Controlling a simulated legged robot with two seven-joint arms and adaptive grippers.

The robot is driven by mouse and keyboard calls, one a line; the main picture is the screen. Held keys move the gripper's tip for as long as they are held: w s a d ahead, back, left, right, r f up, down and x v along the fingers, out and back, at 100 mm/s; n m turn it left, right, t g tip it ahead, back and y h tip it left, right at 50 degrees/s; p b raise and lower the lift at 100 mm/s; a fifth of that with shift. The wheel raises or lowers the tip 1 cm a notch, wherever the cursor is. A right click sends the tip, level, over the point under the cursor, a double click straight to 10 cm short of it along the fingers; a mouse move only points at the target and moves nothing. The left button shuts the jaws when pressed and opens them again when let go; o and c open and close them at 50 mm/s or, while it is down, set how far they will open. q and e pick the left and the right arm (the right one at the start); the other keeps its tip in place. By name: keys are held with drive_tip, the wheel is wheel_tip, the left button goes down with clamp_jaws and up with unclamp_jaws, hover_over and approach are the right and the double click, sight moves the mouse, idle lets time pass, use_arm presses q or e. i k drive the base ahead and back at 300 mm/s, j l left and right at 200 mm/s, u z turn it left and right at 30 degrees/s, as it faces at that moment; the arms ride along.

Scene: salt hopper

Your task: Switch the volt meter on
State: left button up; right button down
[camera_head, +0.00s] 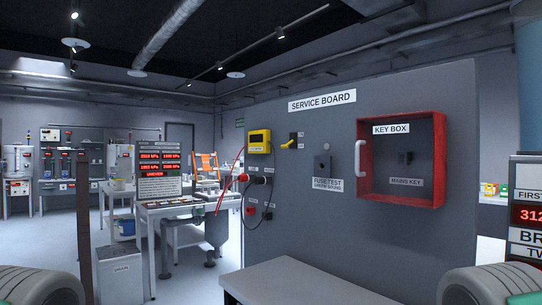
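A yellow meter (259,141) with a dark display hangs on the service board (320,215), left of its middle. Its display is too small to read. A black switch plate with a yellow lever (289,145) is mounted just right of the meter. A red lead (230,183) and dark cables run below the meter to plugs and sockets (250,179). Neither of my grippers is in view; only grey ribbed parts of my arms show at the bottom corners.
A red-framed key box (442,160) with a pale handle and a fuse test fitting (323,165) are on the board's right part. A grey bench (300,284) juts out below. A control desk (185,206) stands left, and a display panel (526,215) is at the right edge.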

sight(283, 147)
drive_tip(key=i+j+z, duration=0.1)
drive_tip(key=j, duration=0.3)
drive_tip(key=i+j, duration=0.3)
drive_tip(key=i+j+z, duration=0.15)
drive_tip(key=j, duration=0.35)
drive_tip(key=i+j+z, duration=0.1)
drive_tip(key=i+j, duration=0.15)
drive_tip(key=j, duration=0.2)
drive_tip(key=i+j+z, duration=0.1)
drive_tip(key=j, duration=0.35)
drive_tip(key=i+j, duration=0.2)
drive_tip(key=j, duration=0.25)
drive_tip(key=i+j+z, duration=0.15)
drive_tip(key=j, duration=0.3)
drive_tip(key=i+j+z, duration=0.1)
drive_tip(key=j, duration=0.4)
